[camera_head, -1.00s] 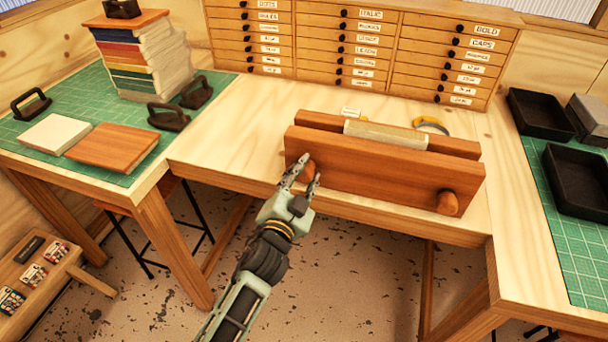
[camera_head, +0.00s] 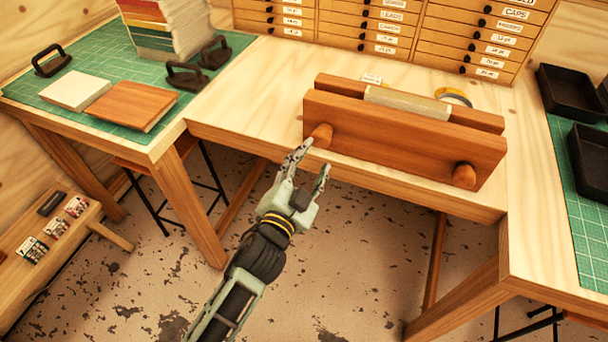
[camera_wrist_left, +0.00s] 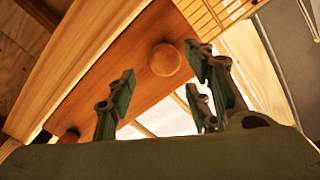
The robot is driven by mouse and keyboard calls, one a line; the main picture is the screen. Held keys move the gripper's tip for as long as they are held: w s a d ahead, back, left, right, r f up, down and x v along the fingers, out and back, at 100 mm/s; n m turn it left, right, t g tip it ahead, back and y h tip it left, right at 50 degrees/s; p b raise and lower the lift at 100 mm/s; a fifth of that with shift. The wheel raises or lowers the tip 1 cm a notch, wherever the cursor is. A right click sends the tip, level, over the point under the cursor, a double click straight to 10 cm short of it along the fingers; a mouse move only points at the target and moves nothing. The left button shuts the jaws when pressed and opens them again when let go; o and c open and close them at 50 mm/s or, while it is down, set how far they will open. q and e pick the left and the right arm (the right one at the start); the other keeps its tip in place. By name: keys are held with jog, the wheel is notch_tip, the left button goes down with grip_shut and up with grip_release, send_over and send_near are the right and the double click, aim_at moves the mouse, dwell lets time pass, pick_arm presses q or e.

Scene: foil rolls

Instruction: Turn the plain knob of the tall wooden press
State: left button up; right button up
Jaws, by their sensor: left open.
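The wooden press (camera_head: 400,135) stands on the light wooden table near its front edge, with a pale block (camera_head: 408,102) between its two boards. Its front board carries a left knob (camera_head: 322,135) and a right knob (camera_head: 464,176). I cannot tell any mark on either knob. My left gripper (camera_head: 315,159) is open and empty, just in front of and below the left knob. In the left wrist view a round knob (camera_wrist_left: 165,60) shows beyond the open fingers (camera_wrist_left: 160,82), apart from them. The other knob (camera_wrist_left: 70,135) is partly hidden at the lower left. My right gripper is out of view.
A yellow tape roll (camera_head: 454,96) lies behind the press. A drawer cabinet (camera_head: 390,35) stands at the back. Black trays (camera_head: 572,92) are at right; books, boards and black-handled tools (camera_head: 186,77) are on the left green mat. The floor before the table is open.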

pick_arm(q)
jog(key=shift+v, duration=2.25)
jog(key=shift+f, duration=0.1)
jog(key=s+a+f+n+g+y, duration=0.1)
jog(key=s+a+f+g, duration=0.25)
jog(key=f, duration=0.95)
jog(key=s+a+f+n+g+y, duration=0.15)
jog(key=s+f, duration=0.25)
jog(key=f, duration=0.8)
jog(key=s+a+f+n+g+y, duration=0.1)
jog(key=s+a+f+g, duration=0.25)
jog(key=f, duration=0.95)
jog(key=s+a+f+n+g, duration=0.1)
jog(key=s+a+f, duration=0.3)
jog(key=s, duration=0.6)
jog(key=s+a+f+n+g+y, duration=0.1)
jog(key=s+a+f+n+g, duration=0.1)
jog(key=s+f, duration=0.6)
jog(key=s+a+f+n+g+y, duration=0.1)
jog(key=s+a+f+g, duration=0.3)
jog(key=s, duration=0.9)
notch_tip(320, 180, down, 2)
jog(key=shift+s+a+f+n, duration=0.25)
jog(key=shift+a+n, duration=0.2)
jog(key=shift+a, duration=0.4)
